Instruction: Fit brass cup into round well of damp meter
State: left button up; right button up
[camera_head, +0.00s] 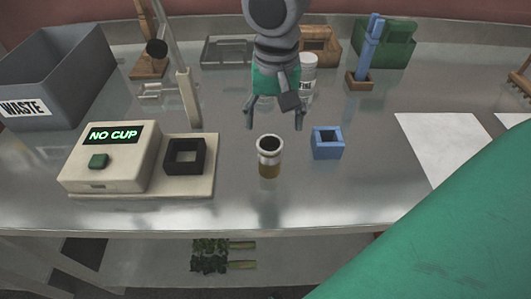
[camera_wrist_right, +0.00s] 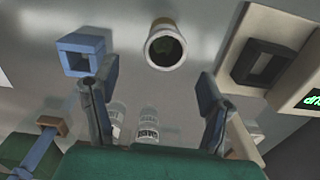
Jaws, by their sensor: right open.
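The brass cup (camera_head: 269,158) stands upright on the steel table, open at the top, to the right of the damp meter (camera_head: 112,158). The meter's display reads "NO CUP". Its well shows as a dark square frame (camera_head: 184,156) with an opening, on the right part of the meter's base. My right gripper (camera_head: 273,122) is open and empty above and behind the cup. In the right wrist view the cup (camera_wrist_right: 164,45) lies beyond and between the spread fingers (camera_wrist_right: 157,100), not touching them; the well frame (camera_wrist_right: 263,62) is to its right. My left gripper is not in view.
A blue square holder (camera_head: 327,143) stands close to the right of the cup. A grey WASTE bin (camera_head: 55,75) is at the left. White jars (camera_head: 308,68), a wooden box and a green box (camera_head: 385,45) stand behind. White sheets (camera_head: 445,145) lie at the right.

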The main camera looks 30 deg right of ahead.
aim_at(273, 142)
notch_tip(273, 142, down, 5)
jog(key=shift+w+f, duration=0.15)
jog(key=shift+f, duration=0.05)
jog(key=f, duration=0.3)
jog(key=f+b, duration=0.1)
jog(key=shift+a+f, duration=0.3)
jog(key=shift+f, duration=0.05)
jog(key=shift+a+r, duration=0.1)
jog(key=c, duration=1.3)
